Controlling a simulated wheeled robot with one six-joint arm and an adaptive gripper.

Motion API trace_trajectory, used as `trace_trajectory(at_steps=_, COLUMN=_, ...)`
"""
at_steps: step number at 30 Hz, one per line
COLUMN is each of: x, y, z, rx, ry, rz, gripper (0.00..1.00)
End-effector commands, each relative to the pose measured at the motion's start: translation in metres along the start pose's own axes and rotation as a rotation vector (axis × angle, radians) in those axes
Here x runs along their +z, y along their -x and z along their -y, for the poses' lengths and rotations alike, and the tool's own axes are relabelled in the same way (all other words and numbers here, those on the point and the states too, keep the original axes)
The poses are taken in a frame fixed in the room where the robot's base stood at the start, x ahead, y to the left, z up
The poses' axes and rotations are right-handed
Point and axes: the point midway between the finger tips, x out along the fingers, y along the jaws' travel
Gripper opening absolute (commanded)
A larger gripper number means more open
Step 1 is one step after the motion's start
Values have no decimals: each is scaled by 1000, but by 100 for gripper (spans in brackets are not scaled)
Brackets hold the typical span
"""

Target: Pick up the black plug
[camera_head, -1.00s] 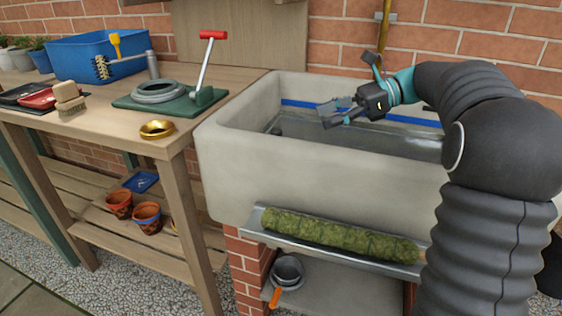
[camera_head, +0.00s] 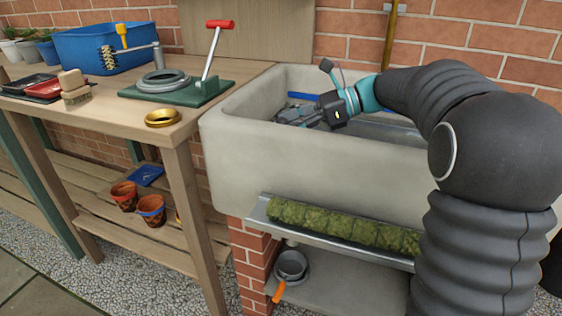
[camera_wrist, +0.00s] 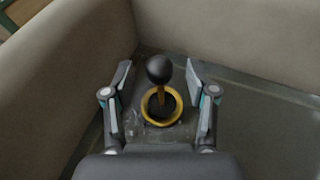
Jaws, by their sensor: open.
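The black plug (camera_wrist: 159,70) shows in the wrist view as a round black knob standing on a stem, inside a yellow ring (camera_wrist: 146,108) at the sink bottom. My gripper (camera_wrist: 160,85) is open, with one finger on each side of the knob and a gap on both sides. Whether the knob is level with the fingertips I cannot tell. In the head view my gripper (camera_head: 290,115) reaches down inside the stone sink (camera_head: 300,165) near its left end. The plug is hidden there behind the sink's front wall.
The sink's walls close in around my gripper, with a corner just ahead in the wrist view. A wooden bench (camera_head: 110,115) on the left bears a brass ring (camera_head: 163,118), a green lever press (camera_head: 175,93) and a blue bin (camera_head: 90,52). A mossy roll (camera_head: 340,228) lies on the front ledge.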

Motion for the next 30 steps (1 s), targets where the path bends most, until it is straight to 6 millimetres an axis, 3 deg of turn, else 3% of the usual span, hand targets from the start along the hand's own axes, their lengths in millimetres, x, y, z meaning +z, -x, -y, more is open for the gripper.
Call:
trace_trajectory(at_steps=4, x=0, y=-18, z=0, rx=1, ry=1, rz=0, gripper=57)
trace_trajectory(at_steps=11, x=0, y=-19, z=0, rx=0, ry=1, rz=0, gripper=57)
trace_trajectory(at_steps=18, x=0, y=-19, z=0, rx=0, ry=1, rz=0, gripper=0)
trace_trajectory(at_steps=30, x=2, y=-18, z=0, rx=0, ry=1, rz=0, gripper=0)
